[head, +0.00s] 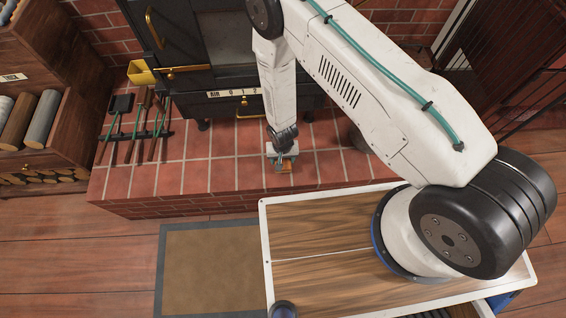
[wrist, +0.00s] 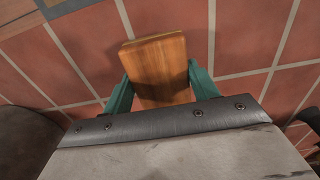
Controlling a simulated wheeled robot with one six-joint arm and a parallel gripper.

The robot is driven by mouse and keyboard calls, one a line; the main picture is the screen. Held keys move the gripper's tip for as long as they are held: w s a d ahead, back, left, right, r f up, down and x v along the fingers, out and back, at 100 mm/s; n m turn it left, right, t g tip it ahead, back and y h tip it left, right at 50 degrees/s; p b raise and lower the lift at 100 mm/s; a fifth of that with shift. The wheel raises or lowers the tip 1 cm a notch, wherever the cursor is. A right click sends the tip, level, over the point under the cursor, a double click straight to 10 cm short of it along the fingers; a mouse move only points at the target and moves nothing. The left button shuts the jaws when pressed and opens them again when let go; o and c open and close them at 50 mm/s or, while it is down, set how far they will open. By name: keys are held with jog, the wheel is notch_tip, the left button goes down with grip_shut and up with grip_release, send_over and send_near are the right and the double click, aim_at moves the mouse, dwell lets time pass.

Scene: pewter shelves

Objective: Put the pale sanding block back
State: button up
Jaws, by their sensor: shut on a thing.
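A wooden block (wrist: 158,60), light orange-brown with a smooth flat face, sits between the green fingers of my gripper (wrist: 161,90) in the wrist view. My gripper is shut on it, one finger at each side. In the head view my gripper (head: 282,155) points down over the red brick hearth (head: 215,175), near its front edge. Only a small orange part of the block (head: 286,166) shows there. I cannot tell whether the block touches the tiles.
A dark stove (head: 220,85) with brass handles and a label stands behind the hearth. A brown mat (head: 210,270) lies in front. The tiles left of my gripper are clear.

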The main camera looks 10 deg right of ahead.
jog(key=shift+s+d+f, duration=0.1)
jog(key=shift+s+f, duration=0.05)
jog(key=shift+f, duration=1.55)
jog(key=o, duration=0.9)
jog(key=shift+o, duration=0.2)
